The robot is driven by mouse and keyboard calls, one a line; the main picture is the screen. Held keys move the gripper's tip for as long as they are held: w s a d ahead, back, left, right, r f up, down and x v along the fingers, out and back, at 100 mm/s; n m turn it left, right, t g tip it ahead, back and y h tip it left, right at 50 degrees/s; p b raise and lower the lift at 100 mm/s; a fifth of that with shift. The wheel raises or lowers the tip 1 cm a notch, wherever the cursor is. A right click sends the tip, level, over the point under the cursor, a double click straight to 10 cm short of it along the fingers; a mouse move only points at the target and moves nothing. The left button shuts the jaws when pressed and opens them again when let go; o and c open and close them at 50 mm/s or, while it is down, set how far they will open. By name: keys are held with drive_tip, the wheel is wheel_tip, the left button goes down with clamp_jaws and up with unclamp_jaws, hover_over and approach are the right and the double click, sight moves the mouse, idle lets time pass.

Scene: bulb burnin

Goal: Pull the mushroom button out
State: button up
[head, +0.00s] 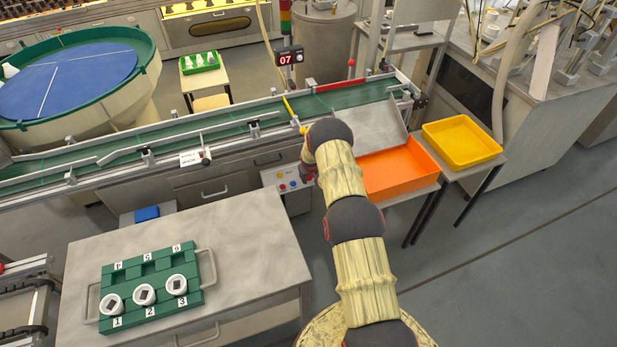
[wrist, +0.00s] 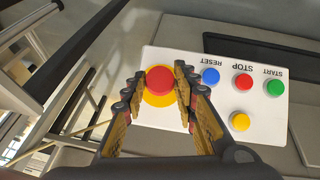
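The red mushroom button (wrist: 160,79) stands on a yellow disc on a pale control panel (wrist: 212,105), in the wrist view. My gripper (wrist: 158,88) has one finger on either side of the button. A small gap shows between the left finger and the button; the right finger is very close to its edge, and I cannot tell whether it touches. In the head view the control panel (head: 272,178) is on the front of the conveyor bench, and my arm hides the mushroom button and most of the gripper.
Blue RESET (wrist: 210,76), red STOP (wrist: 243,81), green START (wrist: 275,87) and a yellow button (wrist: 239,122) sit right of the gripper. An orange tray (head: 398,172) stands right of my arm. A table with a green bulb rack (head: 150,262) is at the left.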

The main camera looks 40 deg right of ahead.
drive_tip(key=o, duration=0.5)
drive_tip(key=shift+s, duration=0.15)
drive_tip(key=shift+r, duration=0.1)
drive_tip(key=v, duration=1.2)
drive_tip(key=shift+a, duration=0.1)
